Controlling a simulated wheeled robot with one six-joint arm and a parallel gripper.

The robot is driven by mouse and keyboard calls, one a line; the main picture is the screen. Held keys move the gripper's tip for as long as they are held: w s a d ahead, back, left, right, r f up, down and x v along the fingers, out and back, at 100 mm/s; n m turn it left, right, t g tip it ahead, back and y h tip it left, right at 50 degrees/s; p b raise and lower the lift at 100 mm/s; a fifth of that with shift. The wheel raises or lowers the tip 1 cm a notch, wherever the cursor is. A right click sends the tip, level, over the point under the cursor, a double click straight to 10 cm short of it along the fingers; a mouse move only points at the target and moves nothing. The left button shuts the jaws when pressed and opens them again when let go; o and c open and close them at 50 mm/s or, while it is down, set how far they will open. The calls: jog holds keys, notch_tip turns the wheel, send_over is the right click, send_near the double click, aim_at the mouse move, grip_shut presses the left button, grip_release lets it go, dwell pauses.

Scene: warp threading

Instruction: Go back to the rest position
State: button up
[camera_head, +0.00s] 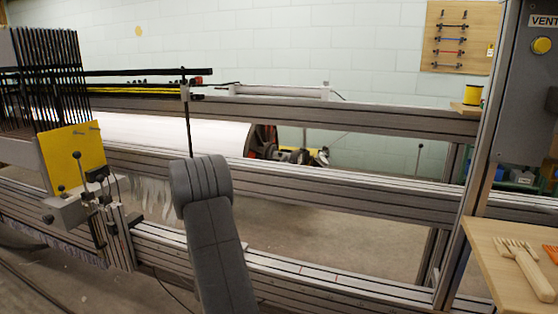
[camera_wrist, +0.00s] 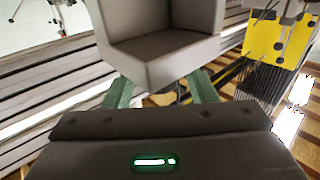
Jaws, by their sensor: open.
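My gripper (camera_wrist: 160,78) shows in the wrist view as two green fingers, spread apart. A grey, box-like shape with an open corner fills the view beyond and between the fingers. I cannot tell whether it touches them, and nothing is clearly held. In the head view, my grey arm link rises in front of the loom's lower rail (camera_head: 310,277), and the gripper itself is not visible there. The yellow plate (camera_head: 72,155) of the loom stands at the left in the head view. A yellow plate (camera_wrist: 275,48) also shows at the upper right of the wrist view.
Dark upright heddle frames (camera_head: 45,75) stand at the far left. Metal rails (camera_head: 330,115) cross the view behind my arm. A wooden table (camera_head: 490,240) with a wooden comb-like tool (camera_head: 527,268) is at the right, beside a grey post (camera_head: 475,160). A tool board (camera_head: 460,37) hangs behind.

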jog(key=shift+r+n+g+y+p, duration=0.1)
jog(key=shift+n+g+y+p, duration=1.45)
jog(key=shift+y, duration=0.45)
jog(key=shift+n+g+y+p, duration=1.5)
jog(key=shift+n+y, duration=0.15)
jog(key=shift+y, duration=0.35)
jog(key=shift+n+g+y+p, duration=0.5)
jog(key=shift+n+g+y, duration=0.3)
jog(key=shift+n+g, duration=0.65)
jog(key=shift+n+g+y+p, duration=0.45)
jog(key=shift+n+g+y, duration=0.45)
jog(key=shift+g, duration=0.9)
